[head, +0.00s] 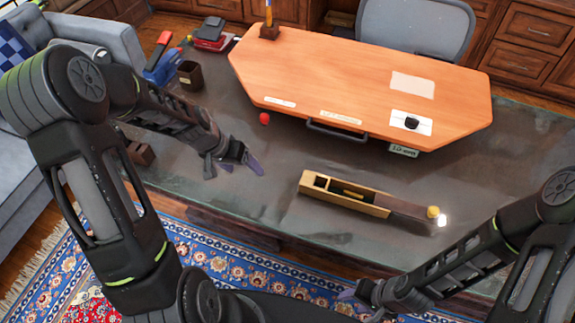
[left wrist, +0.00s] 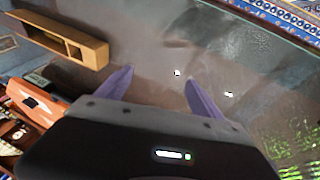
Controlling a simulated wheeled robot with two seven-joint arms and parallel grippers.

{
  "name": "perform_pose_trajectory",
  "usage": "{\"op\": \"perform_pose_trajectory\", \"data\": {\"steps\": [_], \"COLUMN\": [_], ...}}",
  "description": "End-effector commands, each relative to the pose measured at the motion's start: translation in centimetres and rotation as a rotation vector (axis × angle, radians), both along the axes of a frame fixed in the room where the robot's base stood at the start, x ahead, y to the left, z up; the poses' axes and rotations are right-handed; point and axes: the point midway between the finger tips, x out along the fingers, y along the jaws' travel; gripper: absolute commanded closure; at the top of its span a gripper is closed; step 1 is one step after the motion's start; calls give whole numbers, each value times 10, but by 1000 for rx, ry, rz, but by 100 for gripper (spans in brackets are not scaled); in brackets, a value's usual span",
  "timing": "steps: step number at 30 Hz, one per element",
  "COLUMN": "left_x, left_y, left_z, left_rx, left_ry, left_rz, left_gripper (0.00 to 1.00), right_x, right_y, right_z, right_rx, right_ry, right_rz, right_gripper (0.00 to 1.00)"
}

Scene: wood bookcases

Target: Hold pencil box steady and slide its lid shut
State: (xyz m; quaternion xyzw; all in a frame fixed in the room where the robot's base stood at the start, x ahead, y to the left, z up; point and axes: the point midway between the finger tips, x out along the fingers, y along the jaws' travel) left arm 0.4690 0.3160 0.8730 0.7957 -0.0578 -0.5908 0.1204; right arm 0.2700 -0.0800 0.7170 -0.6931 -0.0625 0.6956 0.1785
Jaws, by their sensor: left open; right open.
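The pencil box (head: 310,188) is a long, narrow wooden box lying on the dark glass tabletop in the head view. Its left part is uncovered and shows compartments. A dark lid (head: 405,207) with a yellowish knob (head: 433,212) extends to the right, past much of the box. In the left wrist view the box (left wrist: 88,50) is at the upper left. My left gripper (head: 234,166) is open and empty, to the left of the box and apart from it. Its purple fingers (left wrist: 157,85) are spread in the left wrist view. My right gripper (head: 362,300) is low in the head view, in front of the box, with its fingers partly hidden.
An orange wooden board (head: 330,75) with a black handle lies behind the box. A small red ball (head: 265,118) is near its left corner. A dark cup (head: 190,75) and a blue-and-red item (head: 162,62) stand at the back left. The glass around the box is clear.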

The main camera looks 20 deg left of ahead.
Motion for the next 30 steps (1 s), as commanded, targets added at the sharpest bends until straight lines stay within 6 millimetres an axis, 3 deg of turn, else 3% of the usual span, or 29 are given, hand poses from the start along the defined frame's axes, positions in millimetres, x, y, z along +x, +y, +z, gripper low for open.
{"op": "perform_pose_trajectory", "data": {"steps": [1, 9, 12, 15, 18, 24, 30], "left_x": [10, 36, 41, 48, 58, 70, 67], "left_y": [-32, -204, -249, -276, -277, -204, -155], "left_z": [0, 6, 10, 23, 37, 15, -8], "left_rx": [-26, -215, -351, -497, -631, -597, -502], "left_ry": [-10, -56, -91, -179, -342, -669, -844], "left_rz": [-60, -465, -708, -922, -1100, -1278, -1359], "left_gripper": [24, 24, 24, 24, 24, 24, 24], "right_x": [0, 0, 0, 0, 0, 0, 0], "right_y": [0, 0, 0, 0, 0, 0, 0], "right_z": [0, 0, 0, 0, 0, 0, 0], "right_rx": [0, 0, 0, 0, 0, 0, 0], "right_ry": [0, 0, 0, 0, 0, 0, 0], "right_rz": [0, 0, 0, 0, 0, 0, 0], "right_gripper": [51, 51, 51, 51, 51, 51, 51]}}
